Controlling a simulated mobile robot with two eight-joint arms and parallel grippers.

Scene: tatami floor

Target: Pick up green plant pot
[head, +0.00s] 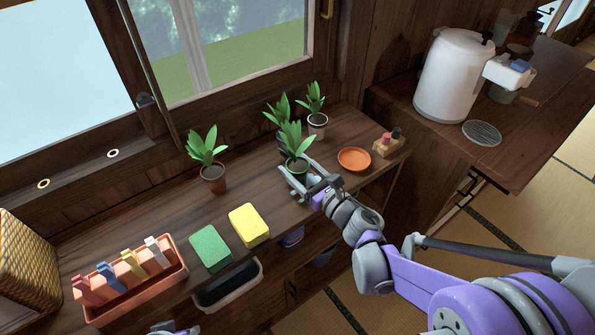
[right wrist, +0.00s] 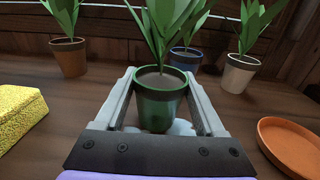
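The green plant pot (head: 296,165) with a leafy plant stands upright on the dark wooden shelf. It also shows in the right wrist view (right wrist: 161,108). My right gripper (head: 297,178) is open, low over the shelf, with one finger on each side of the green pot. In the right wrist view (right wrist: 160,100) narrow gaps show between the fingers and the pot. A small part of my left gripper (head: 174,328) shows at the bottom edge; its fingers cannot be made out.
A blue pot (right wrist: 184,60) and a white pot (head: 317,120) stand close behind the green pot. A brown pot (head: 213,178) stands to the left. An orange saucer (head: 354,159) lies to the right. A yellow sponge (head: 249,225) and green sponge (head: 211,248) lie nearer the front left.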

